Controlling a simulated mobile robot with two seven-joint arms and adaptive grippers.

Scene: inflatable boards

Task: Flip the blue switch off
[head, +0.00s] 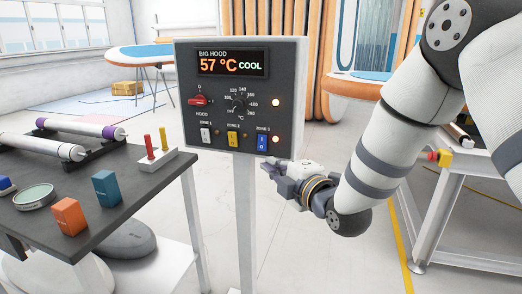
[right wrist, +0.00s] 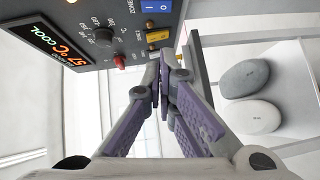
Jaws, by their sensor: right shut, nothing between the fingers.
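The blue switch (head: 262,142) is the rightmost of three rocker switches on the lower part of the grey control panel (head: 187,62), under the label ZONE 3. It also shows at the top edge of the right wrist view (right wrist: 156,6), partly cut off, with white marks on it. My right gripper (head: 272,168) is just below the panel's lower right corner, apart from the switch. In the right wrist view its fingers (right wrist: 163,62) are shut and empty, near the yellow switch (right wrist: 158,36). My left gripper is not in view.
The panel stands on a white post (head: 245,215). A white switch (head: 206,135) and red knob (head: 199,100) are on its left. A dark table (head: 110,235) with rollers and small boxes stands left. A white-framed bench (head: 450,200) stands right.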

